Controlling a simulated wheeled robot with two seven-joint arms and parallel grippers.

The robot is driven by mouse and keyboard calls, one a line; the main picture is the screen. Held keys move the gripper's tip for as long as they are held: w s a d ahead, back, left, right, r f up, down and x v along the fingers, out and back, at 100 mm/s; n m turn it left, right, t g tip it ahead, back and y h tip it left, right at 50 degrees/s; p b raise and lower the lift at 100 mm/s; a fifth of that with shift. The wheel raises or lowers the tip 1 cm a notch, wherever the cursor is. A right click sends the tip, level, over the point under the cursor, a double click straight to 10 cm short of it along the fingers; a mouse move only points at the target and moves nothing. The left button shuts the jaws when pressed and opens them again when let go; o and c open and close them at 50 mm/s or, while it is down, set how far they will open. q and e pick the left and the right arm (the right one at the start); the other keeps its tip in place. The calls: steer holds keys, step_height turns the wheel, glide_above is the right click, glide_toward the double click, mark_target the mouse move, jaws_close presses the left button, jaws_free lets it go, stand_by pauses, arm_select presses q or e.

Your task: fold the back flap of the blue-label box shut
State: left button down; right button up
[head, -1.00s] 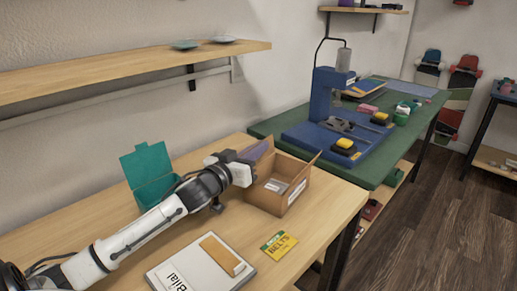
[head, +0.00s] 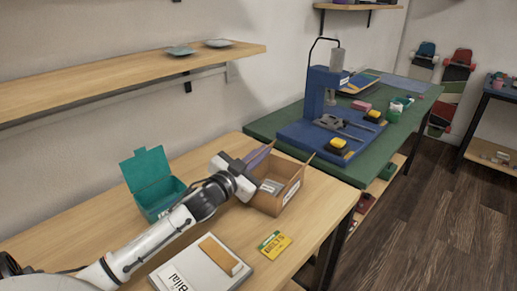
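An open cardboard box (head: 292,193) stands near the right end of the wooden table. A pale label shows on its front; I cannot make out any blue on it. Its inside shows a greyish item. A flap sticks up at its right corner. My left gripper (head: 259,157) is at the back left of the box, its purple fingers over the back edge. The gripper hides most of the back side, so the back flap's angle and any contact are unclear. Whether the fingers are open or shut does not show. My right gripper is not in view.
An open teal box (head: 158,196) stands left of the box, behind my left arm. A green bench (head: 350,170) with a blue press (head: 318,95) stands beyond. A wooden shelf (head: 120,85) hangs above.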

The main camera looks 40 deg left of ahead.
arm_select(q)
steer(key=shift+d+m, duration=0.2)
steer(key=shift+m, duration=0.3)
steer(key=shift+f, duration=0.1)
steer(key=c, duration=2)
jaws_free()
steer(key=s, duration=1)
steer(key=shift+s+d+p, duration=0.15)
steer(key=shift+d+p, duration=0.2)
steer(key=shift+d, duration=0.05)
